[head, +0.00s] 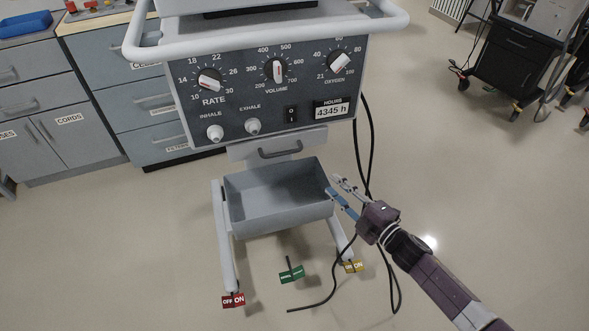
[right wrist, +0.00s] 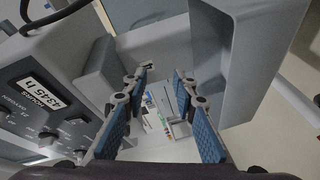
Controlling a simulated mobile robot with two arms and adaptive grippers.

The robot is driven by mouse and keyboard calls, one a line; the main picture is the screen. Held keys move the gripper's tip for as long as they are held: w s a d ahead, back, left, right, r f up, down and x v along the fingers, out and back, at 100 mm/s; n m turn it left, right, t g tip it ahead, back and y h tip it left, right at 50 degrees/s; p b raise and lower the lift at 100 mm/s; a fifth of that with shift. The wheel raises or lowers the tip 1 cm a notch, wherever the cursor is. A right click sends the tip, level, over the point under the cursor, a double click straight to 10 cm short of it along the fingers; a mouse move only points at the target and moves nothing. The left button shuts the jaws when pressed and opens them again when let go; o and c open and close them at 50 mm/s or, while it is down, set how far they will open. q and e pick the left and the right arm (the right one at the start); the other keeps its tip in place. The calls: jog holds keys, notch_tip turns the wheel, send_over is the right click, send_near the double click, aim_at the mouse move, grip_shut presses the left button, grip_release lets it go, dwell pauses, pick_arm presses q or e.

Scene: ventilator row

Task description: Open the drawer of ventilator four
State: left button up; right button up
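A ventilator (head: 265,90) with a dark control panel stands in front of me; no unit number is readable on it. Under the panel is a light grey front with a dark handle (head: 280,152), which looks like the drawer front. It sits close under the panel. A grey open bin (head: 280,217) hangs below it and looks empty. My right gripper (head: 334,186) is open at the bin's right side, lower than the handle and to its right. In the right wrist view its blue-padded fingers (right wrist: 160,74) are apart with nothing between them. My left gripper is out of view.
A white rail (head: 270,42) runs around the ventilator's top. Dark cables (head: 368,160) hang at its right, near my right arm. Grey cabinets (head: 60,120) stand at the left. A dark cart (head: 505,60) stands at the upper right. Floor is open at the right.

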jog(key=s+a+r+n+g+y+b, duration=0.3)
jog(key=a+r+n+y, duration=0.35)
jog(key=r+n, duration=0.35)
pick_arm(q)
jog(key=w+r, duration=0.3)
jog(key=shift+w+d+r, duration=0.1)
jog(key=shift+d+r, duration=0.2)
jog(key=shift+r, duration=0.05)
pick_arm(e)
jog(key=r+x, duration=0.1)
jog(key=x, duration=0.7)
jog(key=shift+s+a, duration=0.2)
jog(key=shift+s, duration=0.1)
jog(key=shift+r, duration=0.1)
grip_shut()
